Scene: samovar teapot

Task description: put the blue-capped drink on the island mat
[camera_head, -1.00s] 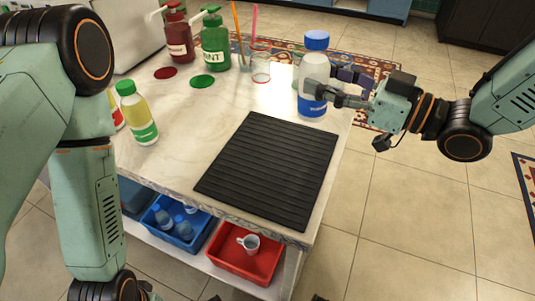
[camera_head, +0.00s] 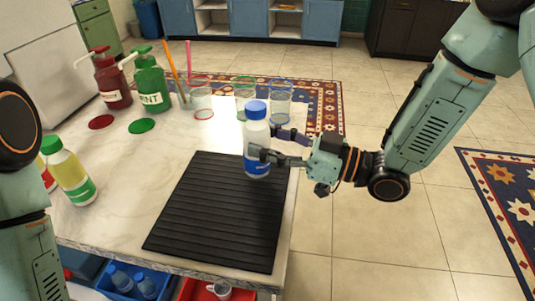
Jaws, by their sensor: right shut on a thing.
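The blue-capped drink (camera_head: 257,135) is a white bottle with a blue cap and a blue label. It is upright at the far right part of the black ribbed island mat (camera_head: 215,220). I cannot tell whether its base touches the mat. My right gripper (camera_head: 272,148) is shut on the bottle from the right side. The mat lies on the marble island top, its near part bare. My left arm shows at the left edge, but its gripper is out of view.
A green-capped yellow bottle (camera_head: 70,175) stands left of the mat. Red (camera_head: 112,80) and green (camera_head: 151,85) pump bottles and several glasses (camera_head: 202,98) stand at the back. Blue (camera_head: 130,285) and red (camera_head: 200,290) bins are below.

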